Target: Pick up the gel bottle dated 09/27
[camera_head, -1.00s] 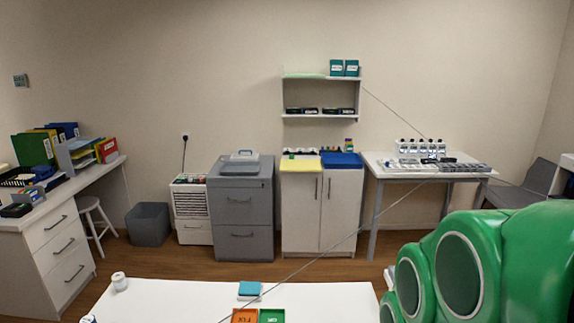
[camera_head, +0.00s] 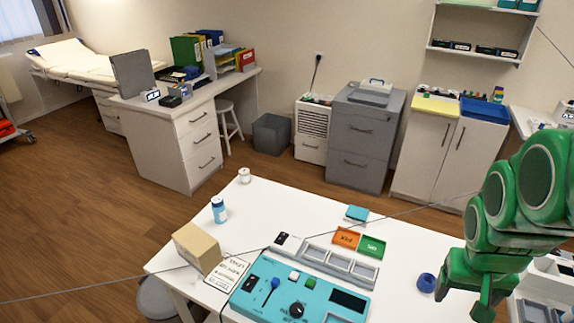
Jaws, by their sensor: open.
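A small blue bottle with a pale cap (camera_head: 219,211) stands upright on the left part of the white table. It may be a gel bottle, but no date can be read on it. A small white container (camera_head: 244,175) stands farther back, near the table's left back corner. No 09/27 label is legible anywhere. My green gripper (camera_head: 466,285) hangs at the right, over or beside the table's right edge. It is open and appears empty, well apart from the blue bottle.
The wooden floor (camera_head: 80,200) is clear at left.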

